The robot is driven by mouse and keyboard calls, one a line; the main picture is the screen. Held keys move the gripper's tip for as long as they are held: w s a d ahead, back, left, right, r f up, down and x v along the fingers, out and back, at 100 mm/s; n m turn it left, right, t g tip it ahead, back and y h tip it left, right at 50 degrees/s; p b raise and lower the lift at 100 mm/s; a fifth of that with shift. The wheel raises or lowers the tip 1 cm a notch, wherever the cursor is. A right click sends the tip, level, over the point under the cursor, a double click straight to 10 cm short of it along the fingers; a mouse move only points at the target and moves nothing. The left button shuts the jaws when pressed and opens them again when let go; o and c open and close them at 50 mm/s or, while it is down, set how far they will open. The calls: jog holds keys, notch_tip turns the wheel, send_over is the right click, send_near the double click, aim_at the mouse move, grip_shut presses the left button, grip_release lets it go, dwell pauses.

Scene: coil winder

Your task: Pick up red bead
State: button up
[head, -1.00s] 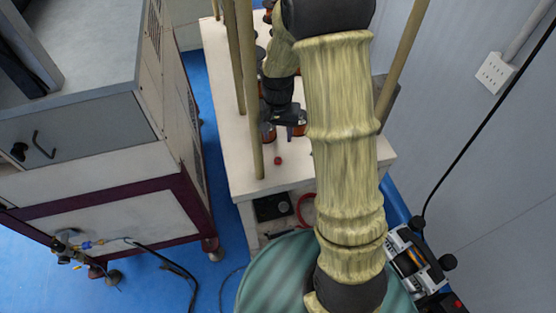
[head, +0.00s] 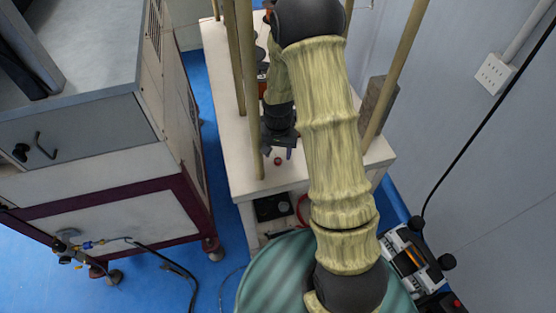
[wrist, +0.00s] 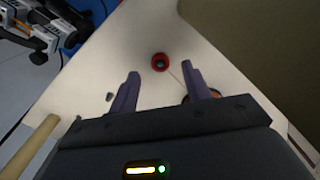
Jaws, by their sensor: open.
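The red bead (head: 278,161) lies on the white table top (head: 232,150) near its front edge. In the wrist view the red bead (wrist: 160,62) shows as a red ring with a dark centre, a little beyond the fingertips and roughly between their lines. My gripper (head: 279,152) is just behind the bead in the head view, above the table. In the wrist view my gripper (wrist: 160,70) is open, its two fingers apart with nothing between them. Whether the fingertips are at the bead's height I cannot tell.
Wooden posts (head: 254,110) stand on the table's left side, close to my gripper, and another post (head: 395,70) stands at the right. The table's front corner beside the bead is clear.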

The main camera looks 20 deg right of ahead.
jog(key=shift+f, duration=1.45)
grip_shut()
